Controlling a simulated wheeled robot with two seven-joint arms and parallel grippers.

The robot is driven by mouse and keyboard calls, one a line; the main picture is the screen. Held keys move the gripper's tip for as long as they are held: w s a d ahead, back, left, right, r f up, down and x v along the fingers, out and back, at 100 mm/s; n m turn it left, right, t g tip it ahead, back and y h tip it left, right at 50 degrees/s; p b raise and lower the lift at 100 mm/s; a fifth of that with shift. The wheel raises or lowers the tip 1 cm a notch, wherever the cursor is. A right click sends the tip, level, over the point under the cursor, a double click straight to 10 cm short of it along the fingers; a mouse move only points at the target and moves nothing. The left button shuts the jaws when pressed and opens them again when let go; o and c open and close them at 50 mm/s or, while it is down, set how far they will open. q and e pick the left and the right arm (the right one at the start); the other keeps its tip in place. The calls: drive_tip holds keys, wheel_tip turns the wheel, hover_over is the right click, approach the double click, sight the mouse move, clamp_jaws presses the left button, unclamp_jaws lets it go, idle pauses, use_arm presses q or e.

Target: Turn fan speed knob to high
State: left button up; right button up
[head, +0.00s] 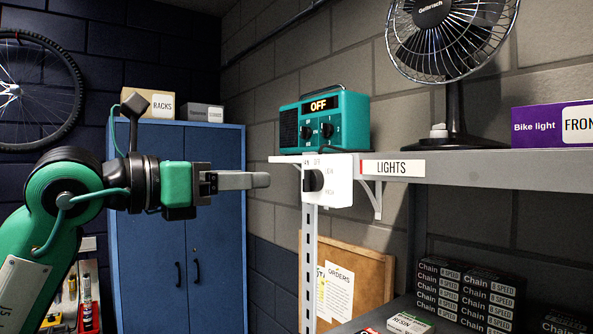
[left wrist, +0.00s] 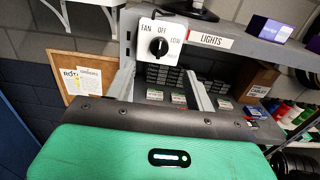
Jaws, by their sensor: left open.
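The fan speed knob (head: 313,181) is a black dial on a white plate (head: 341,192) at the shelf's left front corner. The plate is marked FAN, OFF, LOW and HIGH. In the left wrist view the knob (left wrist: 158,46) has its light pointer turned up toward OFF. My left gripper (head: 264,180) is level with the knob, a short gap to its left, touching nothing. In the left wrist view its fingers (left wrist: 160,82) are apart and empty, with the knob above and between them. The desk fan (head: 452,45) stands on the shelf. My right gripper is not in view.
A teal radio-like box (head: 324,122) reading OFF stands on the shelf (head: 480,166) above the plate. A purple bike light box (head: 552,124) is at the right. A bracket (head: 371,200) hangs below the shelf. A blue cabinet (head: 140,240) stands behind my arm.

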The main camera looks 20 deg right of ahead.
sight(303, 177)
use_arm(q)
drive_tip(key=p+x, duration=0.3)
drive_tip(key=x, duration=0.6)
drive_tip(key=shift+w+d+p, duration=0.15)
drive_tip(key=shift+d+p, duration=0.2)
drive_tip(key=shift+w+d+f, duration=0.1)
drive_tip(key=shift+w+d, duration=0.05)
drive_tip(key=shift+d, duration=0.3)
drive_tip(key=c, duration=1)
